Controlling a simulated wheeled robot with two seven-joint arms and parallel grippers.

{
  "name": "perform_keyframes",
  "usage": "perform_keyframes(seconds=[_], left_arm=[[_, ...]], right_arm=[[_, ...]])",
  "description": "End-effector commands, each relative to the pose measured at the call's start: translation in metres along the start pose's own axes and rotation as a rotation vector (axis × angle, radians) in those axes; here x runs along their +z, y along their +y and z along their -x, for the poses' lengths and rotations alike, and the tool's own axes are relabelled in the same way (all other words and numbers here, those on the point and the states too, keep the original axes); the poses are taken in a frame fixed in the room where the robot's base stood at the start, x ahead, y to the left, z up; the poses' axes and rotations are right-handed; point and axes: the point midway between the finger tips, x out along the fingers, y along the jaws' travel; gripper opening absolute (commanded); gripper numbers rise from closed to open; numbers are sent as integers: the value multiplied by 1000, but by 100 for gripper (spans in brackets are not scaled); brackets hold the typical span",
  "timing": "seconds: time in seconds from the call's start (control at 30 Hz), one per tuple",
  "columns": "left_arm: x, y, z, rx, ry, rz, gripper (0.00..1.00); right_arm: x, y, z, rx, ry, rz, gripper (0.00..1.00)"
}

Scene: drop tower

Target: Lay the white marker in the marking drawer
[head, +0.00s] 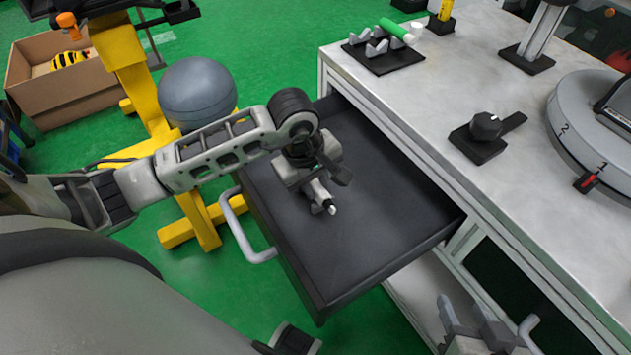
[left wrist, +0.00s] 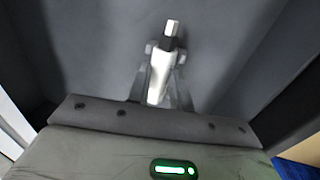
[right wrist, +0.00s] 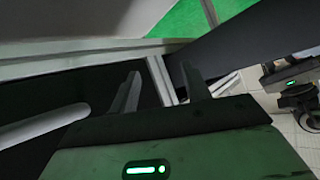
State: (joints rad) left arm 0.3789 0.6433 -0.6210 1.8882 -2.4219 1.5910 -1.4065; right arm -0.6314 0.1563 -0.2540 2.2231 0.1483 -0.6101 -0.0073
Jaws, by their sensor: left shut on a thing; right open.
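The white marker (head: 331,209) is held in my left gripper (head: 320,195), over the open dark grey drawer (head: 365,225). I cannot tell whether the marker touches the floor. The drawer is pulled out from the workbench, its light handle (head: 240,232) at the front. My right gripper (head: 466,312) is open and empty at the lower right; its fingers (right wrist: 162,85) stand apart in the right wrist view.
The grey bench top (head: 440,95) carries a green-and-white cylinder (head: 397,30) on a black holder, a black knob (head: 486,126) and a round numbered dial (head: 590,125). A yellow stand (head: 140,75), a grey ball (head: 197,92) and a cardboard box (head: 60,85) are at the left. Most of the drawer floor is bare.

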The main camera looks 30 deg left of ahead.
Motion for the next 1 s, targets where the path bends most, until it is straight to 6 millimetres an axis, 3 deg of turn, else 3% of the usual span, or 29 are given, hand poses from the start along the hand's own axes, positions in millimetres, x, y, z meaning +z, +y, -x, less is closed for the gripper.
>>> perform_keyframes(seconds=[0.8,0.83,0.9,1.0], left_arm=[[1,-1,-2,0,0,0,5],[1,-1,-2,0,0,0,30],[1,-1,-2,0,0,0,47],[1,-1,-2,0,0,0,47]], right_arm=[[2,0,-2,-1,4,-2,48],[2,0,-2,-1,3,-2,48],[3,0,-2,-1,2,-3,48],[4,0,-1,-1,0,-4,48]])
